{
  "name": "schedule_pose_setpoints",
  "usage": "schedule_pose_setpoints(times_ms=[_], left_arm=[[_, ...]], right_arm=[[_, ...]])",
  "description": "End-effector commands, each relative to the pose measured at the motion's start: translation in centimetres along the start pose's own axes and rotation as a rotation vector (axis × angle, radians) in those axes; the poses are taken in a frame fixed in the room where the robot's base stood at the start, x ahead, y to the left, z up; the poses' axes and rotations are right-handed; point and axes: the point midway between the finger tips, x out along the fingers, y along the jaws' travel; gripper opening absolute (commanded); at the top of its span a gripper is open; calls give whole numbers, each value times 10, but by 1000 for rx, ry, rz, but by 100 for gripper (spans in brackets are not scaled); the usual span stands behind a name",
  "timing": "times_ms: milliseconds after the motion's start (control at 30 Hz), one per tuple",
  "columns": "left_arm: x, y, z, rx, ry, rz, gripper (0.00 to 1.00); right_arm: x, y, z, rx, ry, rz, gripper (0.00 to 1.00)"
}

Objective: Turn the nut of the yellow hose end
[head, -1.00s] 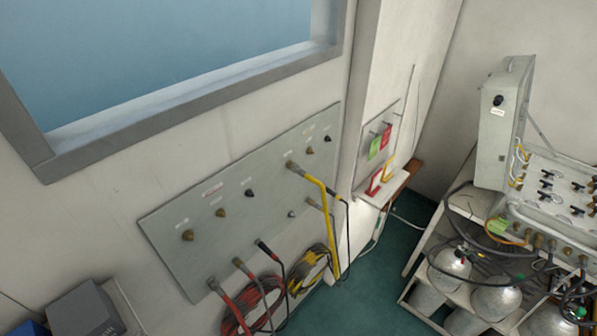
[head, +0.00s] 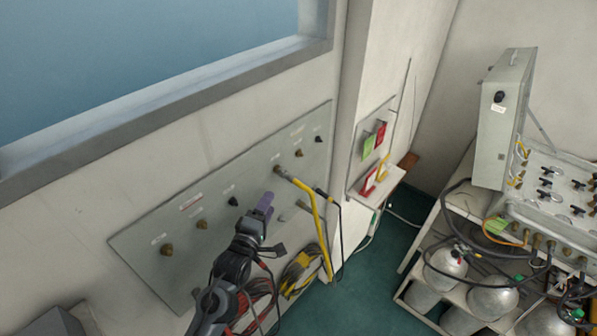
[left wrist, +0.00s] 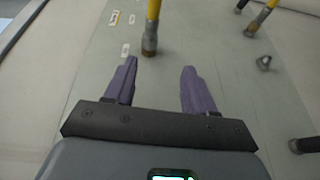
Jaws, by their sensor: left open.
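The yellow hose (head: 318,215) runs up to a brass end nut (head: 281,172) on the grey wall panel. In the left wrist view the nut (left wrist: 149,45) sits at the foot of the yellow hose (left wrist: 153,10), just beyond the fingertips. My left gripper (head: 266,203) is in front of the panel, below and left of the nut. In the left wrist view its purple fingers (left wrist: 160,72) are apart with nothing between them. The nut is apart from the fingers and nearer the left one. My right gripper is not in view.
The grey panel (head: 140,244) carries several brass and black fittings, with coiled red hose (head: 262,290) and yellow hose (head: 300,268) below. Red and green tags (head: 368,146) hang on a small board to the right. A rack of cylinders (head: 492,300) stands at the right.

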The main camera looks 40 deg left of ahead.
Motion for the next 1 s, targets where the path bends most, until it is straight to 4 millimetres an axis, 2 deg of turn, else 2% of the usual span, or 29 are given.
schedule_pose_setpoints(times_ms=[67, 200, 700, 1000], left_arm=[[7, 12, 1, -10, 3, 21, 55], [19, 19, 2, -12, 2, 30, 55], [94, 22, 1, -10, 2, 29, 55], [113, 20, 2, -10, 2, 29, 55]], right_arm=[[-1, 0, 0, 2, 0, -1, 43], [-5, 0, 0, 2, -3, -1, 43], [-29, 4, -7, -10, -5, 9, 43], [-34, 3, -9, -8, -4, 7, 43]])
